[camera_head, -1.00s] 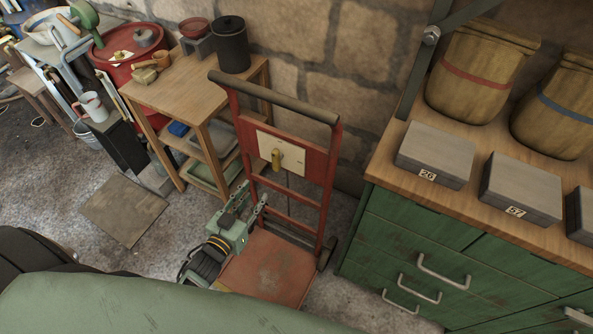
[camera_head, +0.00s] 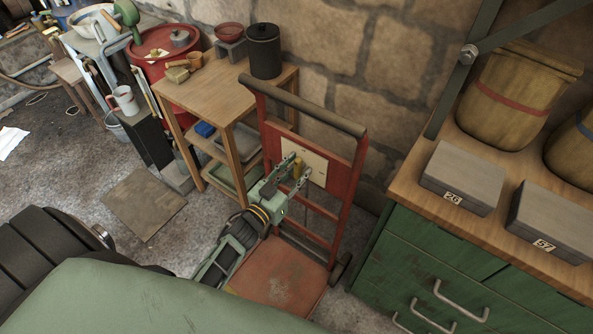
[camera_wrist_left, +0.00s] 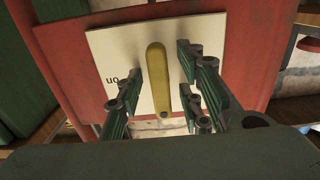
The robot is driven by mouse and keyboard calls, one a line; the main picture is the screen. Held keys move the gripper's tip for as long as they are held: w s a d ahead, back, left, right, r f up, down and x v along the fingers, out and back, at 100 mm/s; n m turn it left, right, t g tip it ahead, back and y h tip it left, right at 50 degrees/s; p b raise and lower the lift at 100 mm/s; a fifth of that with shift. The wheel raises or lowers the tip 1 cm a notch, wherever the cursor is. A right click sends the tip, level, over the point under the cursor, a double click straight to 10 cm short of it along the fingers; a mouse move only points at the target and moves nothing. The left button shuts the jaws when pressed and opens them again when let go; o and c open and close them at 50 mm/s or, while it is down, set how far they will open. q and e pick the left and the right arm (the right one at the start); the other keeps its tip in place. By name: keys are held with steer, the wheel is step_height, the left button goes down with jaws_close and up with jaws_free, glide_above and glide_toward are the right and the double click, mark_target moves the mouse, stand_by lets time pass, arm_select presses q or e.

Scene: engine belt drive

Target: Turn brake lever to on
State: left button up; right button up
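The brake lever is a yellow handle (camera_wrist_left: 157,75) on a cream plate (camera_wrist_left: 120,60), which is fixed to the red back of a hand truck (camera_head: 341,172). The plate bears the word "on", upside down at the left in the left wrist view. In the head view the lever (camera_head: 298,168) is partly hidden by my left gripper (camera_head: 290,172). My left gripper is open, with its fingers on either side of the lever and a gap on both sides. It also shows in the left wrist view (camera_wrist_left: 160,88). My right gripper is not in view.
A wooden side table (camera_head: 205,95) stands left of the hand truck. A green drawer cabinet (camera_head: 430,255) with grey boxes (camera_head: 462,178) on top stands to the right. A stone wall (camera_head: 350,60) is behind.

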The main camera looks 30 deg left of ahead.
arm_select(q)
jaws_close()
stand_by(0.3)
steer(key=shift+m, duration=0.3)
steer(key=m+b, duration=0.1)
steer(key=m, duration=0.3)
steer(key=shift+a, duration=0.15)
steer(key=m+b, duration=0.1)
steer(key=m, duration=0.3)
steer(key=shift+m, duration=0.4)
steer(key=m+b, duration=0.1)
steer(key=m, duration=0.3)
steer(key=shift+a+m+b, duration=0.1)
steer(key=shift+m+b, duration=0.2)
steer(key=shift+r+m+b, duration=0.2)
steer(key=shift+m+b, duration=0.45)
steer(key=shift+m, duration=1.25)
